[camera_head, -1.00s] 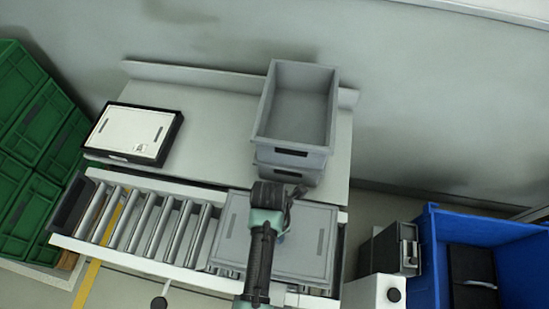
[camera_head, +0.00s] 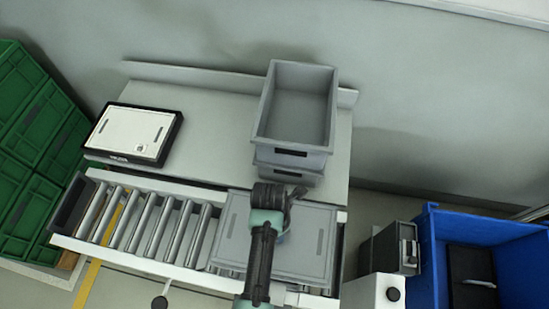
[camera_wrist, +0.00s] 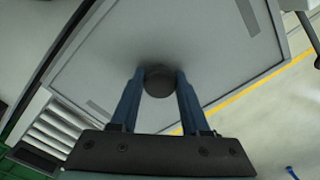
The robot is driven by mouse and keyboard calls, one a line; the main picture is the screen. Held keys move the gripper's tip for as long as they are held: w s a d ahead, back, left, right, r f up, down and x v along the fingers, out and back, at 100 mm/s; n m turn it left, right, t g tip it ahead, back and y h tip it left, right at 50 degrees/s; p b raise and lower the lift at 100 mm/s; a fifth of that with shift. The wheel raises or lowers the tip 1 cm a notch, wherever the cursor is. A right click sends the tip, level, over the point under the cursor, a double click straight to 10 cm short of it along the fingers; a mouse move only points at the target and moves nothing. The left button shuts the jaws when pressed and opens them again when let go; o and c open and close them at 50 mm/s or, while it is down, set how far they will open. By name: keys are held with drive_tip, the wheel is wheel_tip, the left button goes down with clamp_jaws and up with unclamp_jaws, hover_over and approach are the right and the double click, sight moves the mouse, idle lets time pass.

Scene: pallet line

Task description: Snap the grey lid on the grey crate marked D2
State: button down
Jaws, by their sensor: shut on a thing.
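A flat grey lid (camera_head: 305,251) lies over the right part of the roller conveyor in the head view. In the wrist view the lid (camera_wrist: 205,50) fills most of the picture, with dark slots near its edges. My gripper (camera_wrist: 160,82) is shut on the lid's dark round knob (camera_wrist: 159,80), one blue finger on each side. Whatever is under the lid is hidden, so I cannot tell whether it rests on a crate. I can read no D2 mark.
Stacked grey crates (camera_head: 263,123), the top one open and empty, stand on the grey table (camera_head: 215,130) behind. A white-topped black box (camera_head: 128,133) lies at the table's left. Bare rollers (camera_head: 150,230) are left of the lid. A blue bin (camera_head: 432,250) is at right, green crates (camera_head: 40,125) at left.

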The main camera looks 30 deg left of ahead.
unclamp_jaws()
idle(0.4)
drive_tip(key=shift+r+p, duration=3.55)
drive_tip(key=shift+p, duration=0.2)
